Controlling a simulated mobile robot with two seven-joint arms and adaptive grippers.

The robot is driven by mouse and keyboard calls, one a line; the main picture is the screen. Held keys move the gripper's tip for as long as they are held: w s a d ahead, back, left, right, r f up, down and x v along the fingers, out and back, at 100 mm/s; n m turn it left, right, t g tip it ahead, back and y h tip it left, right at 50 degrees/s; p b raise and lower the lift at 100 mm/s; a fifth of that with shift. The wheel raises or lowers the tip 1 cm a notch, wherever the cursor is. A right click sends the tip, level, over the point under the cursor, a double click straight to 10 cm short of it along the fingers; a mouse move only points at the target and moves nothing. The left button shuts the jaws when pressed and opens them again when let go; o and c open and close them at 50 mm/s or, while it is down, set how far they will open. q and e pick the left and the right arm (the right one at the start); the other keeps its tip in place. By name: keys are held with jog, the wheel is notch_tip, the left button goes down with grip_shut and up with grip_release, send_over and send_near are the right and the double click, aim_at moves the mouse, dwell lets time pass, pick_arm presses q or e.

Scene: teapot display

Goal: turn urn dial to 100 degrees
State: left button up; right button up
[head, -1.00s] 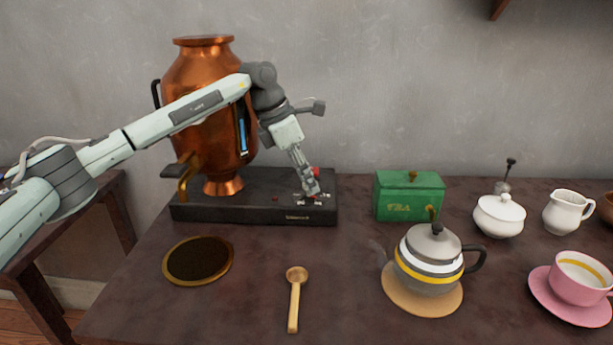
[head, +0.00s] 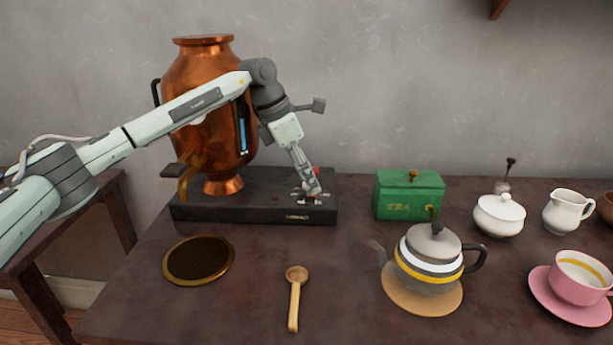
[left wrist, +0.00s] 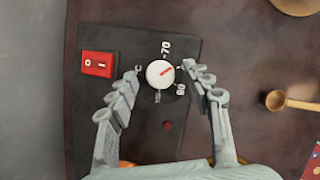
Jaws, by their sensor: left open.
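The copper urn (head: 215,140) stands on a black base (head: 250,215) at the left of the table. The urn dial (left wrist: 160,73) is a round white knob with a red pointer line on the base. In the left wrist view the line points up and right, between the 70 mark and the marking next to it. My left gripper (head: 312,194) points down over the right end of the base. In the left wrist view its open fingers (left wrist: 163,77) lie on either side of the dial, with gaps. In the head view the gripper mostly hides the dial. My right gripper is not in view.
A red rocker switch (left wrist: 98,64) sits beside the dial. A green box (head: 408,197) stands right of the base, with a teapot (head: 430,262) in front. A wooden scoop (head: 294,300) and a round brass-rimmed tray (head: 198,260) lie at the front.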

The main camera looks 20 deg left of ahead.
pick_arm(q)
notch_tip(320, 180, up, 10)
dwell(0.4)
jog(key=shift+f, duration=0.15)
